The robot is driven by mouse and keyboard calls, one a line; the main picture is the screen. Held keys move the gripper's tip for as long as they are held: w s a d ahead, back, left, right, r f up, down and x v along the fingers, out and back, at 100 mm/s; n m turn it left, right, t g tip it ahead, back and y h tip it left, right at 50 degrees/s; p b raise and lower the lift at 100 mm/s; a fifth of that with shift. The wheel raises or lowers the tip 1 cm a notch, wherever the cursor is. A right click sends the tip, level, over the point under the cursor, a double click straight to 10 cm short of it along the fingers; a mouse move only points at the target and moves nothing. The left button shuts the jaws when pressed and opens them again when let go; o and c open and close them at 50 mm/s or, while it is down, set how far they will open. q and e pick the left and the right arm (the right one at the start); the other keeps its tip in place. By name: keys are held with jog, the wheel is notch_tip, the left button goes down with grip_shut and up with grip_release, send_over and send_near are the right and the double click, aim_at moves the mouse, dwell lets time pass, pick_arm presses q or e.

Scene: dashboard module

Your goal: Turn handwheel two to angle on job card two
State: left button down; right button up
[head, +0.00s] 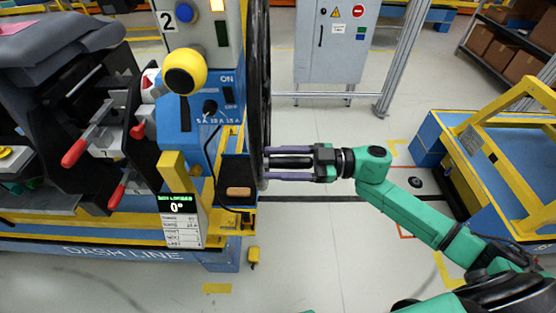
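A large black handwheel (258,90) stands nearly edge-on on the right side of the station marked 2. My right gripper (268,163) reaches its lower rim from the right. Its two purple fingers are apart, one above and one below a dark handle (291,161) that sticks out from the wheel. Gaps show between the fingers and the handle. My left gripper is out of view.
A yellow ball-topped lever (185,72) and a blue control box (198,115) sit left of the wheel. A grey cabinet (335,45) stands behind. A blue and yellow frame (490,150) is at the right.

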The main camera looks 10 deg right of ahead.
grip_shut()
dwell(1.2)
